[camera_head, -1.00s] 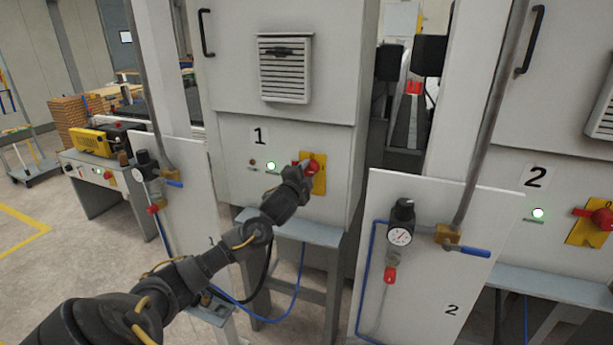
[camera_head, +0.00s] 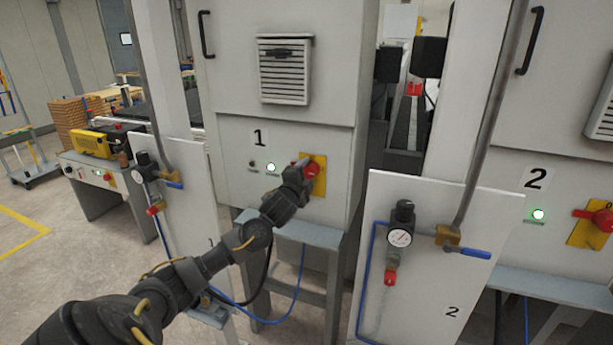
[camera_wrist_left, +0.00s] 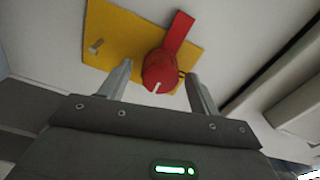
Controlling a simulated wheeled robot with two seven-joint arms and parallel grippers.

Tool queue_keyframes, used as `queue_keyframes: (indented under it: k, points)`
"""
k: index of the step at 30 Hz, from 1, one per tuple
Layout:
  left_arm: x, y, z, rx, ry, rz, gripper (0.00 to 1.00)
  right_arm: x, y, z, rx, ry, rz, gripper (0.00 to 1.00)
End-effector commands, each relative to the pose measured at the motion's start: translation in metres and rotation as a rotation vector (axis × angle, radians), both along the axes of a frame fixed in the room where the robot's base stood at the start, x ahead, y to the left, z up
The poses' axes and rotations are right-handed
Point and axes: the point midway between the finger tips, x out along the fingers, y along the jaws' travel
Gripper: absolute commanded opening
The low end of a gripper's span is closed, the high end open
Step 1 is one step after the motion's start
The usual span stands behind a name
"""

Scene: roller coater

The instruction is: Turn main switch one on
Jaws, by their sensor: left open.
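Main switch one is a red rotary knob (camera_head: 313,170) on a yellow plate (camera_head: 320,184) on the front of the cabinet marked 1. In the left wrist view, the red knob (camera_wrist_left: 160,72) with its red handle stands on the yellow plate (camera_wrist_left: 115,35). My left gripper (camera_head: 303,170) is in front of the knob. In the wrist view its two fingers (camera_wrist_left: 158,88) are spread, one on each side of the knob, with gaps visible. A lit white-green lamp (camera_head: 271,167) and a dark lamp (camera_head: 252,164) are left of the switch. My right gripper is not in view.
Cabinet 2 at the right has its own red switch (camera_head: 606,214) and a lit lamp (camera_head: 538,214). A white panel with a gauge (camera_head: 400,237) and blue-handled valve (camera_head: 467,251) stands at front right. Another panel (camera_head: 188,200) stands left of my arm.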

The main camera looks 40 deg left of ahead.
Motion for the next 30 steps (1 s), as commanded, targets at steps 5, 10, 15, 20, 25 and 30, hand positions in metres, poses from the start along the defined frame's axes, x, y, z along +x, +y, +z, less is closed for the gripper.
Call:
queue_keyframes:
  k: [5,10,15,20,25,30]
  points:
    - [-0.004,-0.002,-0.001,-0.001,-0.001,-0.001,0.63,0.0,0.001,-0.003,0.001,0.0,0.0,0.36]
    - [-0.027,-0.01,-0.004,0.0,-0.001,-0.003,0.63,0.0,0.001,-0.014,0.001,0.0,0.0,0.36]
    - [-0.06,-0.022,-0.005,0.0,-0.001,-0.003,0.63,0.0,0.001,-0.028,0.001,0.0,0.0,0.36]
    - [-0.085,-0.03,-0.004,0.0,0.0,-0.001,0.63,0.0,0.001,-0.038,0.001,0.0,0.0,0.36]
    - [-0.099,-0.035,-0.002,0.0,0.0,0.0,0.63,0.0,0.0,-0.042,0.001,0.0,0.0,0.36]
    - [-0.102,-0.036,0.0,0.0,0.0,0.0,0.63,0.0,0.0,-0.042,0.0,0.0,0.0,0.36]
